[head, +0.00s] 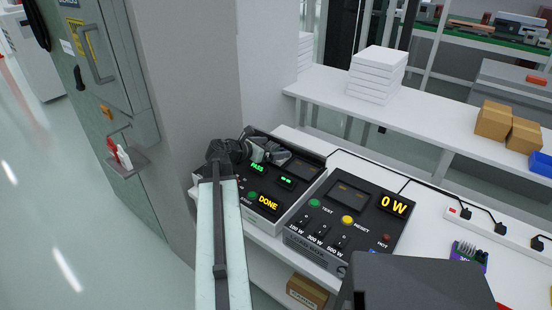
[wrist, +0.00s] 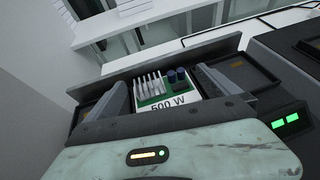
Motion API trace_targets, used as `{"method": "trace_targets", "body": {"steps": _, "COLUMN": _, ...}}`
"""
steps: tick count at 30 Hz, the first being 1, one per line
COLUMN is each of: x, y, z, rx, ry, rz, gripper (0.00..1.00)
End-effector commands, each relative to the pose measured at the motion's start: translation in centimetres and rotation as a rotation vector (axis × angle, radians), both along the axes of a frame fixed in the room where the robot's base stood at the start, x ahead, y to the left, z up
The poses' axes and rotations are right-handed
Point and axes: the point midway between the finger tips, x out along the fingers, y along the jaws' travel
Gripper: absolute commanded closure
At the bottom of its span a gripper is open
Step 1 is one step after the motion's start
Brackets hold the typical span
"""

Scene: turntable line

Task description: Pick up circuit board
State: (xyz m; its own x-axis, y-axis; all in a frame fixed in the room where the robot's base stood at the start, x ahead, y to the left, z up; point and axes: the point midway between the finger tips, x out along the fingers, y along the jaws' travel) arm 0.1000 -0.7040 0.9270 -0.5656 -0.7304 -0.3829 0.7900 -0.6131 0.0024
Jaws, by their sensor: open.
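The circuit board (wrist: 163,89) shows in the wrist view, with a green base, white upright fins, dark blue cylindrical parts and a white front label reading 500 W. It sits in a dark bay of the left test unit (head: 268,205). My gripper (wrist: 163,82) is open, with one finger on each side of the board. I cannot tell whether either finger touches it. In the head view my gripper (head: 252,150) is over the back of the test unit, and the board is not clearly visible there. The unit's displays read PASS and DONE.
A second console (head: 345,215) with switches and a 0 W display stands to the right. A purple board with fins (head: 468,257) lies farther right, below a power strip (head: 490,222). A grey pillar (head: 195,80) stands close on the left. White boxes (head: 378,72) are stacked behind.

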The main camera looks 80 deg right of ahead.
Motion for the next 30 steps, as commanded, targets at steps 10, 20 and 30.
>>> {"method": "trace_targets", "body": {"steps": 10, "x": -0.6, "y": -0.9, "z": -0.3, "rx": 0.0, "ry": 0.0, "rz": 0.001, "gripper": 0.19}}
{"method": "trace_targets", "body": {"steps": 20, "x": -0.7, "y": -0.9, "z": -0.3, "rx": -0.001, "ry": 0.001, "rz": 0.0, "gripper": 0.75}}
{"method": "trace_targets", "body": {"steps": 30, "x": -0.7, "y": -0.9, "z": 2.4, "rx": -0.001, "ry": 0.0, "rz": -0.001, "gripper": 0.75}}
